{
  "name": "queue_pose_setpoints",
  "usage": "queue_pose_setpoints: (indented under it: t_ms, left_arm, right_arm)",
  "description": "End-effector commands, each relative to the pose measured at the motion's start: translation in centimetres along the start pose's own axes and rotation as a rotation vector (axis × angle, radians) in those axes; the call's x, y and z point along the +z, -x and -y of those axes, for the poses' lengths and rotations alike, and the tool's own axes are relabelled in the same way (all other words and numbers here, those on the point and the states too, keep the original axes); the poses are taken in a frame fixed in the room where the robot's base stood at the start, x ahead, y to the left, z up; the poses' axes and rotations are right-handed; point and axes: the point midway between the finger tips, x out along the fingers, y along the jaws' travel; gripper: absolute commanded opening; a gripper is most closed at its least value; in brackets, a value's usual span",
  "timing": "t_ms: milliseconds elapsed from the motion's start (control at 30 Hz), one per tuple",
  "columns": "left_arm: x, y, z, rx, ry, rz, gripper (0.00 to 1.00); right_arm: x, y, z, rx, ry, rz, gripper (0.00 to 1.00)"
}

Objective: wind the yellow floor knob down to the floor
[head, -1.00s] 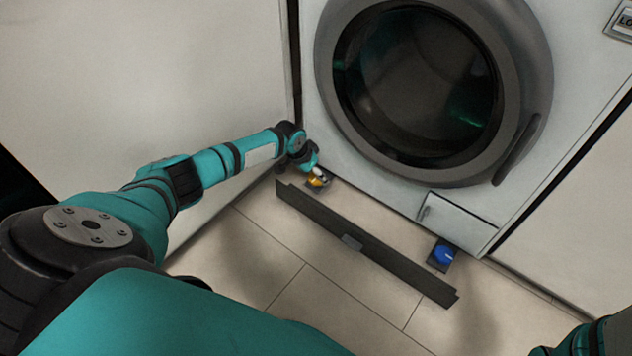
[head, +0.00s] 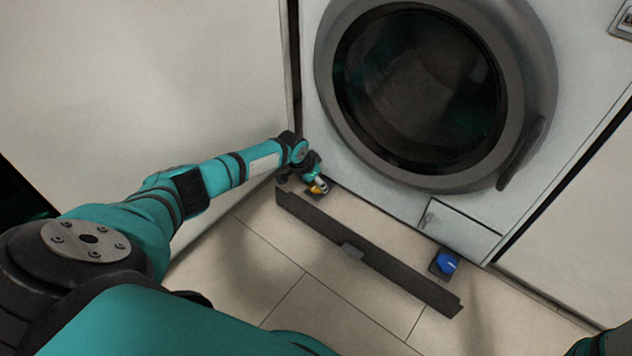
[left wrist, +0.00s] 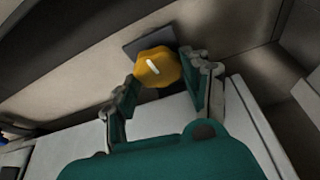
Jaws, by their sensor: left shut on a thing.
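The yellow floor knob (head: 321,189) is low by the front left corner of the washing machine, partly covered by my left gripper (head: 315,184) in the head view. In the left wrist view the yellow knob (left wrist: 155,68) shows a pale stripe on its top and sits over a dark square plate (left wrist: 150,40). The two fingers of my left gripper (left wrist: 163,78) are on either side of it, shut on the knob. Whether the knob touches the floor I cannot tell. My right gripper is not in view.
The washing machine (head: 375,165) with its round door stands behind the knob. A dark plinth strip (head: 375,257) lies on the tiles in front of it. A blue knob (head: 446,262) is by the right front corner. A pale panel (head: 140,90) stands close on the left.

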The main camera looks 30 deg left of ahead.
Motion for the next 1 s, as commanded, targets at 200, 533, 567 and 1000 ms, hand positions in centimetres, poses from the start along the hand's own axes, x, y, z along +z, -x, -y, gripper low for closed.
queue_pose_setpoints:
  t_ms: [200, 533, 567, 1000]
  left_arm:
    - [0.1, -0.2, 0.1, 0.033, -0.074, 0.0, 0.16]
    - [0.0, -0.1, 0.1, 0.107, -0.256, -0.001, 0.16]
    - [0.0, 0.0, 0.1, 0.109, -0.26, -0.001, 0.16]
    - [0.0, 0.0, 0.0, 0.109, -0.262, 0.0, 0.71]
  right_arm:
    - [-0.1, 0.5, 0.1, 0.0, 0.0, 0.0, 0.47]
    - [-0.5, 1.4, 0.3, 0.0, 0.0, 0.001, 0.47]
    - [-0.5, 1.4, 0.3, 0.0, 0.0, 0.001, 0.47]
    - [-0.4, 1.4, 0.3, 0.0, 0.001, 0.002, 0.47]
